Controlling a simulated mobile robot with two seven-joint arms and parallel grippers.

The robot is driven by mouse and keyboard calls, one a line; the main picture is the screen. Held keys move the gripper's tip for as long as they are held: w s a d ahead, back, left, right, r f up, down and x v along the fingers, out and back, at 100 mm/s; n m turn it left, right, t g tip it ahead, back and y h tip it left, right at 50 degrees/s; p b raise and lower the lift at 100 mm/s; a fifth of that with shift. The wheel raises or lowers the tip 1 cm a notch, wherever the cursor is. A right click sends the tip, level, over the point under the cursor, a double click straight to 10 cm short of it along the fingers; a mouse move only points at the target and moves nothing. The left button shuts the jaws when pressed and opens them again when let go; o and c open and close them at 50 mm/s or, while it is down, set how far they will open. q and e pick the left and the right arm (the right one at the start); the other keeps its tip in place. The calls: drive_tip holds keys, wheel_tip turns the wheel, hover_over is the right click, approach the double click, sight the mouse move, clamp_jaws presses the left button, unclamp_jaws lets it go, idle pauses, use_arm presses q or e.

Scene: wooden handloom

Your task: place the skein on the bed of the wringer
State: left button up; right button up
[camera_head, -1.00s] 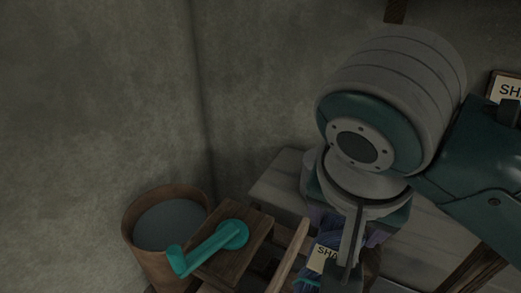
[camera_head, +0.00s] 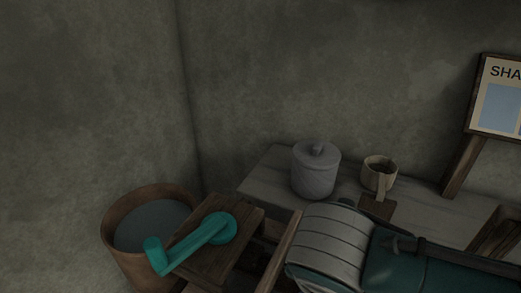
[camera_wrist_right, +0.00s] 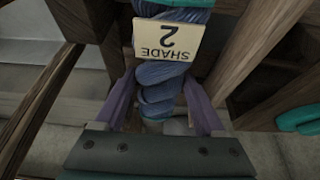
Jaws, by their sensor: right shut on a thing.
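The skein (camera_wrist_right: 158,75) is a twisted blue hank with a cream tag (camera_wrist_right: 168,38) reading SHADE 2, upside down in the right wrist view. My right gripper (camera_wrist_right: 160,88) is shut on it, with a purple finger on each side. The wringer (camera_head: 222,250) stands at the lower middle of the head view, a dark wooden frame with a teal crank (camera_head: 200,245). Wooden beams (camera_wrist_right: 262,40) lie close around the skein in the wrist view. My right arm hides the skein, the gripper and part of the wringer in the head view. My left gripper is not in view.
A brown tub (camera_head: 122,245) of grey liquid stands left of the wringer. A grey lidded jar (camera_head: 315,172) and a mug (camera_head: 379,172) stand on the bench (camera_head: 268,178) behind. A framed shade card (camera_head: 500,100) is at the right. Bare walls rise behind.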

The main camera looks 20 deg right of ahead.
drive_tip(key=o, duration=1)
drive_tip(key=shift+f, duration=0.15)
drive_tip(key=o, duration=0.5)
